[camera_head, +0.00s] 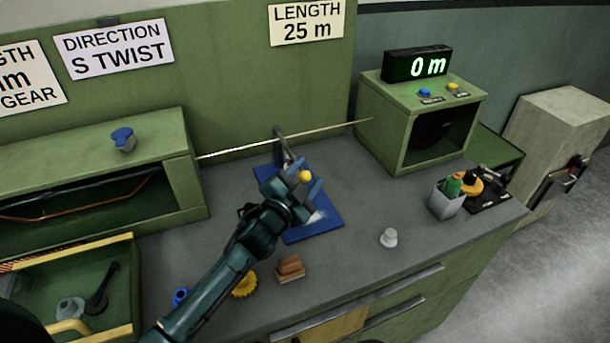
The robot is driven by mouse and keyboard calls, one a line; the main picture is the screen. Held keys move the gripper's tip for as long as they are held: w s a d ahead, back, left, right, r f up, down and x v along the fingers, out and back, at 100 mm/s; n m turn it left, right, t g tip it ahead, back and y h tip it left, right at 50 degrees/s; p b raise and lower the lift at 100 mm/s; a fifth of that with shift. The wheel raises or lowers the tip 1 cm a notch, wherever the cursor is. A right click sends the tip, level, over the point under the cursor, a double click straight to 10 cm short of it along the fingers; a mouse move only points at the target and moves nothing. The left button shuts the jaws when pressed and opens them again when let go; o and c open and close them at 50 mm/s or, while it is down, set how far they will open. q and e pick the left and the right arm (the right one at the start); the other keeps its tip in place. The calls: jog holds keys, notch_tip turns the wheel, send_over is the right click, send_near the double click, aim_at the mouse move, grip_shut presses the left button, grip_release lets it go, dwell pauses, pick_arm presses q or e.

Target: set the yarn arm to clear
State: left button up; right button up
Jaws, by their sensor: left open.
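The yarn arm appears to be the grey metal bracket (284,143) standing on a blue plate (328,222) in the middle of the bench. A yellow knob (305,176) shows near it. My left gripper (304,180) is open, reaching over the blue plate, with the yellow knob appearing between its fingers. I cannot tell whether the fingers touch the knob. The gripper hides much of the plate and the lower part of the arm. A pale yarn (240,149) runs past the bracket toward the counter box. My right gripper is not in view.
A green box (383,126) with a "0 m" display (418,65) stands at right. A grey cup (446,203) holds bottles. A white spool-like piece (389,237), a brown block (290,268) and a yellow gear (244,286) lie near the front.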

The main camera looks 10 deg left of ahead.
pick_arm(q)
jog(key=shift+f, duration=0.1)
grip_shut()
dwell(0.3)
jog(key=shift+f, duration=0.1)
